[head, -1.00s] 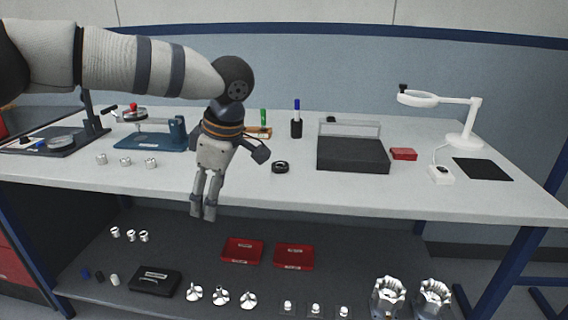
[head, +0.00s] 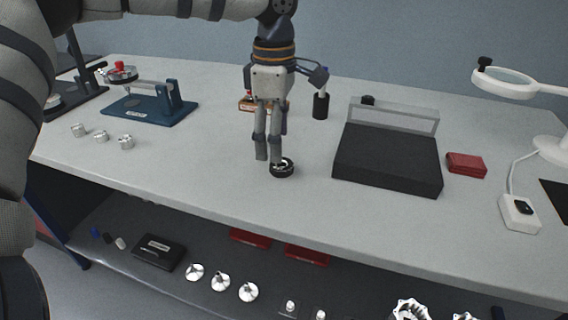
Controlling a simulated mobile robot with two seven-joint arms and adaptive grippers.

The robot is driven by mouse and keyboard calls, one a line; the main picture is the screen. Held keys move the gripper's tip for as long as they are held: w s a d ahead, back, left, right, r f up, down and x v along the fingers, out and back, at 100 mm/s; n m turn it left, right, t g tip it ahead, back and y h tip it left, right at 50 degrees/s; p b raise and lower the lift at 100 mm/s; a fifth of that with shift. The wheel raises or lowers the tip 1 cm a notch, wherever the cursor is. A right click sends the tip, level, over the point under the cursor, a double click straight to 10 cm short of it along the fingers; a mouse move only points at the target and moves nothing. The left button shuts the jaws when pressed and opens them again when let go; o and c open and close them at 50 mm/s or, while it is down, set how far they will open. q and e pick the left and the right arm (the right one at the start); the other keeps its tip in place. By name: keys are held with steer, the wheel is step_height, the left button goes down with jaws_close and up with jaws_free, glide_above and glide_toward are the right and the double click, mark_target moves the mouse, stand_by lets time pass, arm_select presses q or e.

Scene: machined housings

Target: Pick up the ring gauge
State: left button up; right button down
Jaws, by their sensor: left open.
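The ring gauge (head: 284,173), a small dark ring with a lighter centre, lies on the grey bench top near its front middle. My left gripper (head: 269,162) points down at it with its two grey fingers a small gap apart. One fingertip overlaps the ring's upper left part in the picture; the other is just left of the ring. I cannot tell whether the fingers touch it. The gripper holds nothing that I can see. My right gripper is not in view.
A black case with a clear lid (head: 388,158) stands to the right, beside a red box (head: 466,165). A pen holder (head: 320,107) stands behind. A blue fixture (head: 150,106) and several small metal parts (head: 102,135) are to the left. The bench directly around the ring is clear.

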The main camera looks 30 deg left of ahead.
mark_target(281, 167)
arm_select(q)
steer(key=f, duration=0.5)
steer(key=shift+w+d+f, duration=0.1)
steer(key=shift+w+f, duration=0.2)
steer(key=shift+w, duration=0.05)
steer(key=shift+c, duration=0.5)
steer(key=c, duration=1.2)
steer(key=shift+c, duration=0.2)
steer(key=shift+r, duration=0.1)
